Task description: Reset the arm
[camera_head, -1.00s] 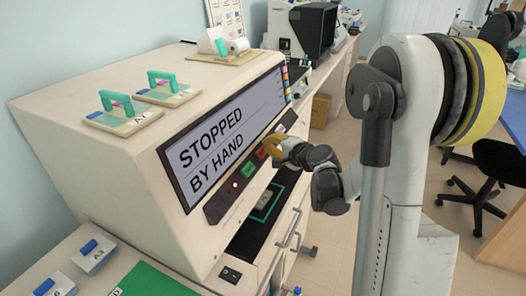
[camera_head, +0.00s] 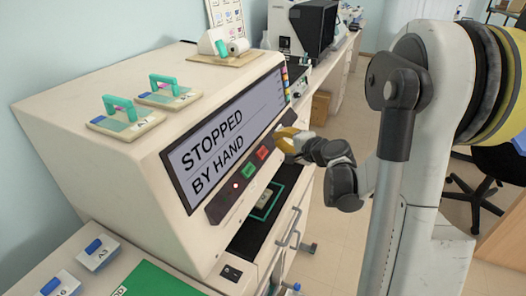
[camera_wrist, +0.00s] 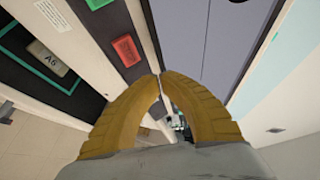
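My gripper (camera_head: 290,142) is in front of the staining machine's control strip, right of the red button (camera_head: 262,153). In the wrist view its two yellow fingers (camera_wrist: 160,78) meet at the tips with nothing between them. The red button (camera_wrist: 126,50) and part of the green button (camera_wrist: 98,3) lie beyond the fingertips. The machine's screen (camera_head: 222,145) reads "STOPPED BY HAND". My arm stands to the right of the machine, and the gripper appears clear of the panel.
Two green-handled slide racks (camera_head: 125,115) sit on the machine's top. An open bay below the panel holds a piece marked A6 (camera_wrist: 52,62). Blue-topped blocks (camera_head: 97,252) and a green mat (camera_head: 155,280) are at front left. A black chair (camera_head: 490,185) stands right.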

